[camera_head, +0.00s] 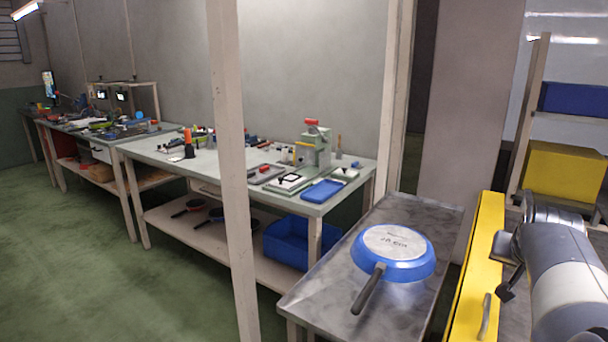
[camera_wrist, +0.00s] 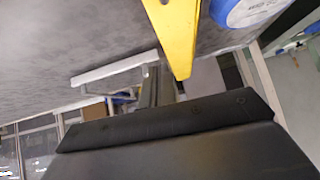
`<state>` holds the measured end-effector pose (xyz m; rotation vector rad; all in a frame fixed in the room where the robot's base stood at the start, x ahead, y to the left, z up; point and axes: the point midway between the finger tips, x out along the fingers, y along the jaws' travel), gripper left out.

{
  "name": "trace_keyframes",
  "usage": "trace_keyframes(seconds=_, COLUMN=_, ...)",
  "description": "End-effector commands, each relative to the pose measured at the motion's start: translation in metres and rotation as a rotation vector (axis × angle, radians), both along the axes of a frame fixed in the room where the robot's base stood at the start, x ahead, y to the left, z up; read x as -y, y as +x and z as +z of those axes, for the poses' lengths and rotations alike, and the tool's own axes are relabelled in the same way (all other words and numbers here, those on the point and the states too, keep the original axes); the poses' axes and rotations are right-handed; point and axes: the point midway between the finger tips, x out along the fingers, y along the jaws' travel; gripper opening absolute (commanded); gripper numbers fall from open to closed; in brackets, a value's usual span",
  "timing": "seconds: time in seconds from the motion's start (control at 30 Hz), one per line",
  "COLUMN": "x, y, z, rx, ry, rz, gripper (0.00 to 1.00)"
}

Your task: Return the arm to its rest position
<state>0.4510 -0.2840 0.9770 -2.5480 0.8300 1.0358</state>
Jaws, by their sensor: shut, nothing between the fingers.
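My arm is at the right edge of the head view, beside the yellow rail (camera_head: 476,265). My gripper (camera_wrist: 155,88) shows as dark parts in the wrist view and is shut with nothing in it. It is apart from the blue pan (camera_head: 394,250), which lies upside down on the grey metal table (camera_head: 330,295). The pan's pale round base carries lettering, and its dark handle points toward the front left. Part of the pan also shows at the top right of the wrist view (camera_wrist: 245,10).
The yellow rail stands between the metal table and my arm. A pale post (camera_head: 232,160) rises in front of a workbench (camera_head: 225,165) with tools and a blue tray (camera_head: 322,191). A shelf at right holds a yellow bin (camera_head: 563,172) and a blue bin (camera_head: 575,99). Green floor is clear at left.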

Motion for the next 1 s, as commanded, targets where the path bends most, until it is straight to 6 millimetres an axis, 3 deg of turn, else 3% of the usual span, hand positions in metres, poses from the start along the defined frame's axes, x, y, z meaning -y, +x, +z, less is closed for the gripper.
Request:
trace_keyframes(seconds=0.5, x=0.038, y=0.050, z=-0.073, rx=-0.002, ry=0.002, rz=0.000, gripper=0.00)
trace_keyframes(seconds=0.7, x=0.041, y=0.049, z=-0.094, rx=-0.002, ry=0.001, rz=-0.003, gripper=0.00)
trace_keyframes(seconds=1.0, x=0.042, y=0.048, z=-0.105, rx=-0.002, ry=0.001, rz=-0.004, gripper=0.00)
